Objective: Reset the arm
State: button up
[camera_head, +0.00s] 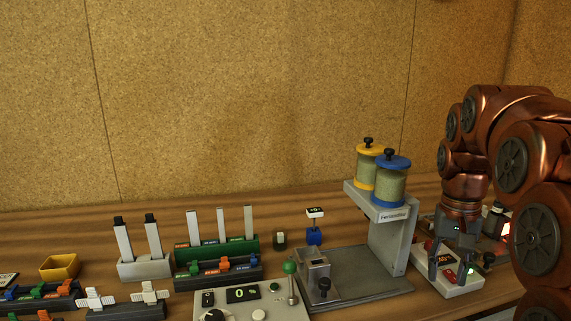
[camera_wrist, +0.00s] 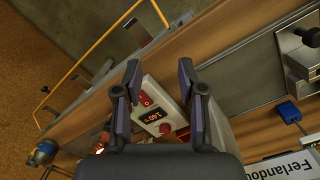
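My gripper (camera_wrist: 158,82) is open and empty in the wrist view, its two dark fingers spread apart. Below it is a white control box (camera_wrist: 150,98) with a dark display and red switches. In the head view my copper-coloured arm comes in from the right edge and bends down, with my gripper (camera_head: 453,262) over the same white box (camera_head: 455,288). Whether the fingers touch the box cannot be told.
A grey stand (camera_head: 400,245) labelled "Ferlandou" holds yellow-capped (camera_head: 367,168) and blue-capped (camera_head: 390,185) jars close left of my gripper. A control panel (camera_head: 262,310) with a green-knobbed lever and slotted racks (camera_head: 145,268) fill the left. A cork wall (camera_head: 250,100) stands behind.

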jog(key=s+a+f+n+g, duration=0.1)
jog(key=s+a+f, duration=0.35)
jog(key=s, duration=0.35)
jog(key=s+a+f+n, duration=0.25)
jog(key=s+f, duration=0.25)
jog(key=s, duration=0.4)
jog(key=s+a+f+n+g, duration=0.1)
jog(key=s+a+f, duration=0.4)
jog(key=s, duration=0.3)
notch_tip(320, 180, up, 13)
jog(key=t+p, duration=0.1)
jog(key=p, duration=1.1)
jog(key=shift+w+r+p, duration=0.15)
jog(key=shift+w+p, duration=0.05)
jog(key=shift+p, duration=0.2)
